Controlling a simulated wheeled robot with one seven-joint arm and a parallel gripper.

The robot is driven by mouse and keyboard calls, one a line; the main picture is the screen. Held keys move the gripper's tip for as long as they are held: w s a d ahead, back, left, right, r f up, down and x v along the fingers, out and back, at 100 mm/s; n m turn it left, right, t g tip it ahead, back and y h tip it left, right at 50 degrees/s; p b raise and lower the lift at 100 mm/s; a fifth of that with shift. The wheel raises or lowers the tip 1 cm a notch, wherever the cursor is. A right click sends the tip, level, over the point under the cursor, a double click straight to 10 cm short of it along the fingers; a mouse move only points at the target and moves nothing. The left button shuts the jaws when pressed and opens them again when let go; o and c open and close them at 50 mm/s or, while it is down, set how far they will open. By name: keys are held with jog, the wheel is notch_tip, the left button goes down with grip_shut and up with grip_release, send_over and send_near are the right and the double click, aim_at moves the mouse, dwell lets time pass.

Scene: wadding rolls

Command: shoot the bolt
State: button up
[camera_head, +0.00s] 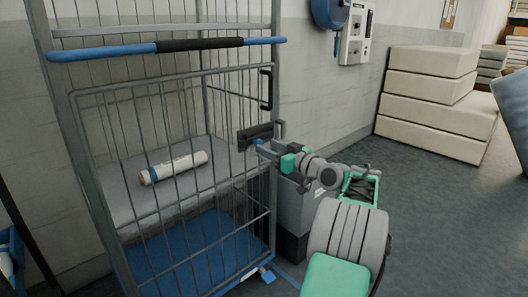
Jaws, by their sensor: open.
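A grey wire cage trolley (183,70) stands against the wall, with a barred front gate. A black handle (266,90) is on the gate's right side. My gripper (262,140) is open at the right edge of the gate, below that handle. A dark horizontal piece (252,133) and a small blue part (258,142) show right at the gripper. I cannot tell which of these belongs to the bolt, or whether the fingers touch it. The bolt's position is too small and partly hidden to read.
A white wrapped roll (174,167) lies on the trolley's grey shelf (120,203), behind the bars. A grey cabinet (300,208) stands close behind my arm. Cream pads (430,90) are stacked at the back right. The floor (440,215) at right is clear.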

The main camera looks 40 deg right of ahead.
jog(key=shift+w, duration=1.45)
jog(key=shift+c, duration=0.5)
grip_shut()
